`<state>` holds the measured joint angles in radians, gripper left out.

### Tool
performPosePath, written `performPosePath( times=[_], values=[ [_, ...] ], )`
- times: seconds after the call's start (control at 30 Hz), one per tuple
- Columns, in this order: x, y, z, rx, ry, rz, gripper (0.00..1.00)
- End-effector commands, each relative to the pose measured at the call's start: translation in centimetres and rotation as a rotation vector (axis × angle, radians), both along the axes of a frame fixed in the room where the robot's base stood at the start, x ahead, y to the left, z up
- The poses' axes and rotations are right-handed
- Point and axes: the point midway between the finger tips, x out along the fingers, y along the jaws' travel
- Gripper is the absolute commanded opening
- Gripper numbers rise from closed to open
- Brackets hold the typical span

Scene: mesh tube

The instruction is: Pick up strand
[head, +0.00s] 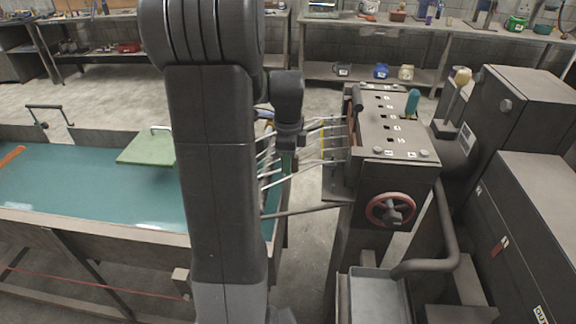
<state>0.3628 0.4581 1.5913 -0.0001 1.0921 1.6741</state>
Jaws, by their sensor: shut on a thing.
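Several thin pale strands (322,162) stick out to the left from the side of a dark machine block (393,120). My gripper (288,158) points down among them, just left of the machine, and is shut on a strand. The jaws are small and dark here, so I cannot tell exactly which strand is between them. More strand ends show below and left of the jaws. A darker rod (303,212) runs lower down, from the machine's side to the left. My arm hides the area left of the strands.
A teal-topped table (90,190) with a green plate (146,148) stands on the left. The machine has a red handwheel (390,210) and a teal knob (412,102). Dark cabinets (530,220) fill the right. Workbenches line the back; open floor lies before them.

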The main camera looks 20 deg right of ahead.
Motion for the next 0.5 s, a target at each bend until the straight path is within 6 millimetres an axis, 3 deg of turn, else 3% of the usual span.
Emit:
performPosePath(
  times=[0.27,0.5],
  values=[
    [0.1,0.0,0.8,-0.001,-0.003,0.000,0.00],
    [0.1,0.0,5.4,-0.002,-0.006,0.000,0.00]
  ],
)
